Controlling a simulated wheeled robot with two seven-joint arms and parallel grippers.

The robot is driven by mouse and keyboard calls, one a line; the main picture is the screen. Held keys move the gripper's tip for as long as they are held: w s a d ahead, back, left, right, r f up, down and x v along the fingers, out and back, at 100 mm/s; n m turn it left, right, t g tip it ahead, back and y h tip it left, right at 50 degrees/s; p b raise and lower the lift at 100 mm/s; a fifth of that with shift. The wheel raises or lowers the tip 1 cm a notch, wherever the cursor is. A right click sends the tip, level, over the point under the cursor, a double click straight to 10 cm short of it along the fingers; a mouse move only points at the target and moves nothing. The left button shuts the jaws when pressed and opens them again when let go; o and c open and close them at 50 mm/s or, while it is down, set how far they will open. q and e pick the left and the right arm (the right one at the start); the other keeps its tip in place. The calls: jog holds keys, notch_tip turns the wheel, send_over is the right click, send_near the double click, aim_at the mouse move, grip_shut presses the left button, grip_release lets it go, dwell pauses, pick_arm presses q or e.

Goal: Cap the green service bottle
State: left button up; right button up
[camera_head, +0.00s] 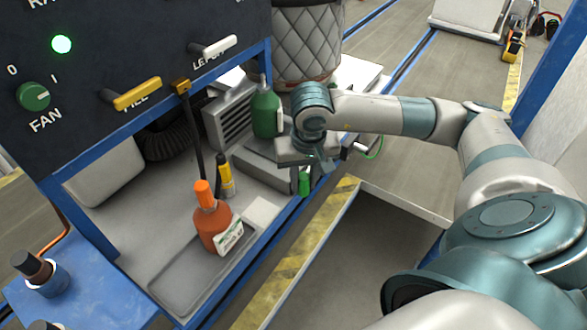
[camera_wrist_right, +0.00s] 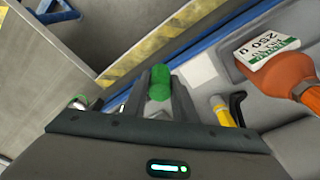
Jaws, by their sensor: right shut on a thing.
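The green service bottle (camera_head: 266,114) stands upright on a grey block under the panel, just left of my right gripper. Its narrow neck is visible, and its right side is partly covered by my wrist. My right gripper (camera_head: 305,173) points down and is shut on a small green cap (camera_head: 305,184). In the right wrist view, the green cap (camera_wrist_right: 160,84) sits between the fingertips (camera_wrist_right: 161,93). The cap is apart from the bottle, to its lower right in the head view. The bottle cannot be made out in the wrist view. My left gripper is not in view.
An orange bottle (camera_head: 213,232) with an orange top stands in a grey tray (camera_head: 170,283). A yellow-and-black tool (camera_head: 226,178) stands behind it. A control panel (camera_head: 110,55) with levers overhangs the shelf, with a blue post (camera_head: 267,75) near the bottle. A striped edge (camera_head: 305,250) runs in front.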

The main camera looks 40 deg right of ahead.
jog(key=shift+r, duration=0.1)
dwell(0.6)
jog(key=shift+w+a+r, duration=0.25)
jog(key=shift+a+r, duration=0.05)
jog(key=shift+a, duration=0.3)
jog(key=w+a+r+n, duration=0.3)
jog(key=a+r+n, duration=0.2)
jog(key=a+r, duration=0.5)
jog(key=shift+w+a+y, duration=0.2)
jog(key=shift+a+y, duration=0.2)
jog(key=shift+a, duration=1.15)
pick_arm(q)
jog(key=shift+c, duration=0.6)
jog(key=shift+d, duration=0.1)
pick_arm(e)
jog(key=shift+r, duration=0.1)
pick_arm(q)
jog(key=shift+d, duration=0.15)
pick_arm(e)
jog(key=shift+w+d, duration=0.1)
jog(key=shift+d, duration=0.05)
